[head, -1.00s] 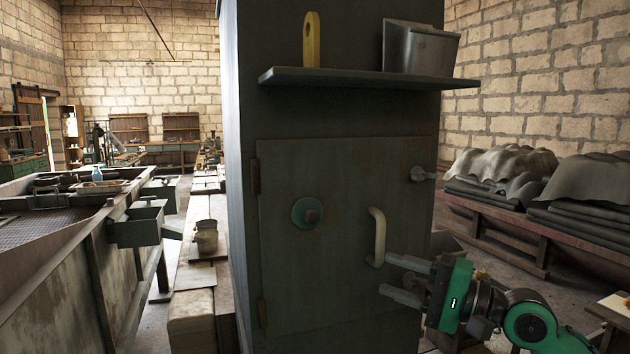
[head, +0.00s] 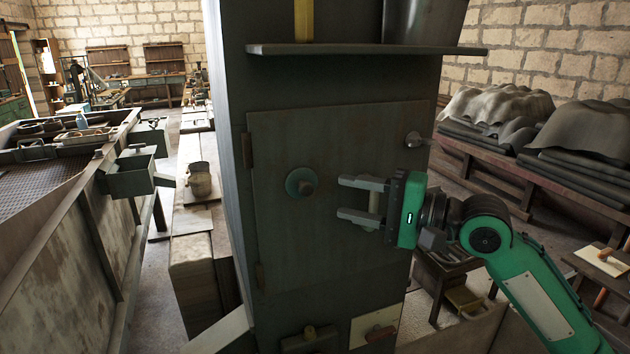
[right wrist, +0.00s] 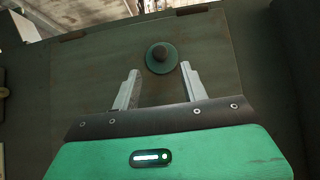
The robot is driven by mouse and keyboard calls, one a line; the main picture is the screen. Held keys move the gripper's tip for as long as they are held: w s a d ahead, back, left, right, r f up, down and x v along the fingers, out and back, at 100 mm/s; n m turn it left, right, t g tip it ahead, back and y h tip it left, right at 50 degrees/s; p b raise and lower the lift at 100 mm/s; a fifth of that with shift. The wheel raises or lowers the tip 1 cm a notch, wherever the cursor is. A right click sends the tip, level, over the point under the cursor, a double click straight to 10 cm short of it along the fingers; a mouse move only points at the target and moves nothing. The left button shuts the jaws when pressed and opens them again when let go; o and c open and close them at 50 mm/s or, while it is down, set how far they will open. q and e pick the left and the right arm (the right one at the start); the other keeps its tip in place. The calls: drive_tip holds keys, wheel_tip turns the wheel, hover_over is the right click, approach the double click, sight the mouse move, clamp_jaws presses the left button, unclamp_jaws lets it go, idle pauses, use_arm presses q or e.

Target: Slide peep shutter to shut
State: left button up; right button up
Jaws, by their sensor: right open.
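The peep shutter shows as a round green disc with a dark knob (head: 301,183) on the left part of the dark door (head: 335,250); it also shows in the right wrist view (right wrist: 161,58). I cannot tell from its face whether it stands open or shut. My right gripper (head: 343,197) is open and empty, with its fingers pointing left toward the disc, a short gap to its right in the head view. In the right wrist view the disc is just beyond and between the fingertips (right wrist: 160,72). My left gripper is out of view.
A shelf (head: 365,49) juts out above the door, bearing a yellow object (head: 304,20) and a metal bin (head: 424,20). Below the door are a knob (head: 310,333) and a pale plate with a red handle (head: 376,331).

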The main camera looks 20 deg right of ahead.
sight(311, 191)
drive_tip(key=p+x, duration=0.2)
drive_tip(key=x, duration=0.5)
drive_tip(key=shift+a, duration=0.1)
